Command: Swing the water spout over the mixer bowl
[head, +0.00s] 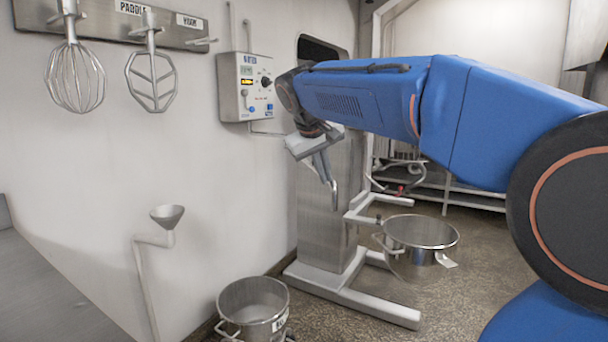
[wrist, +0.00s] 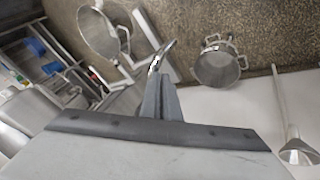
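The water spout (head: 334,194) is a thin shiny metal tube; its curved end hangs down just past my fingertips, left of the mixer bowl. It also shows at the fingertips in the wrist view (wrist: 158,58). My gripper (head: 323,168) points down at the spout, its narrow fingers close together and apparently closed on it; the exact contact is hidden. The mixer bowl (head: 422,232) is a round steel bowl with handles, held on the mixer's arms, lower and to the right of the spout. It shows at upper left in the wrist view (wrist: 104,32). It looks empty.
The water meter box (head: 246,88) is on the wall, left of my gripper. The mixer column (head: 326,215) stands behind and below it. A second steel bowl (head: 253,303) is on the floor, near a funnel (head: 167,214). A whisk (head: 75,78) and a paddle (head: 151,80) hang upper left.

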